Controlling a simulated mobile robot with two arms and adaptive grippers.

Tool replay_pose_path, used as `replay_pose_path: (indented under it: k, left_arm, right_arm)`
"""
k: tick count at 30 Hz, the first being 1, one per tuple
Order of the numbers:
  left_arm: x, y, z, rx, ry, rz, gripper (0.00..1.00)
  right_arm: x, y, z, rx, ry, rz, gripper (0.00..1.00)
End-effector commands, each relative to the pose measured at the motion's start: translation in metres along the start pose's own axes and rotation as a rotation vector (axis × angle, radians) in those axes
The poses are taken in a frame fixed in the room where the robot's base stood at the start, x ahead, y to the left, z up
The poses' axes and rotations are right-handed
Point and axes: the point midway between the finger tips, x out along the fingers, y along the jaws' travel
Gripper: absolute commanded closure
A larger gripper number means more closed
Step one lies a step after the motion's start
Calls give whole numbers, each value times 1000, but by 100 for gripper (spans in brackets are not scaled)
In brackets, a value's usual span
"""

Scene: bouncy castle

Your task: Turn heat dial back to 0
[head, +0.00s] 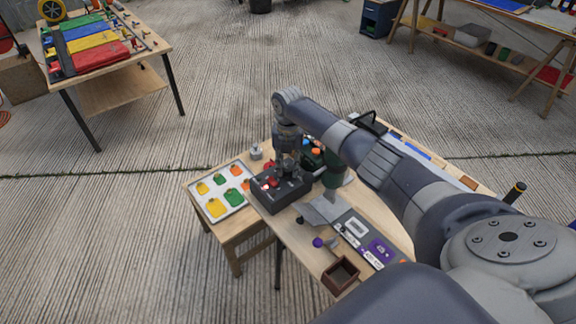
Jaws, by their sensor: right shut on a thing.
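A dark grey box-shaped unit (279,190) stands on the wooden workbench near its left end. It has a small red light or button on its top. My right arm reaches over the bench from the right, and my right gripper (285,170) points down at the top of this unit. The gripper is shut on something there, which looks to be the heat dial. The fingers hide the dial, so its setting cannot be read. My left gripper is not in view.
A white tray (205,205) with yellow, green and orange pieces lies on a side table left of the unit. A small brown box (341,275) and a purple-handled tool (319,242) lie at the bench's front. Another table (140,90) stands at the back left. Concrete floor lies open between.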

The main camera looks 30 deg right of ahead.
Motion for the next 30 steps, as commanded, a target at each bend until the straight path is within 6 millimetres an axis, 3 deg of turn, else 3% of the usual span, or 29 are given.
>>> replay_pose_path:
  k: [11,12,14,25,30]
  left_arm:
    - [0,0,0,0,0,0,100]
    - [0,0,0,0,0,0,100]
    - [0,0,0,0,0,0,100]
    - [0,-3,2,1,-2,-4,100]
    - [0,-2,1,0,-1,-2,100]
  right_arm:
    - [0,0,0,-6,-1,0,98]
    - [0,0,0,-6,-1,0,65]
    - [0,0,0,-5,-1,0,53]
    - [-3,0,0,-4,-1,0,53]
    - [-24,1,2,-5,-5,3,53]
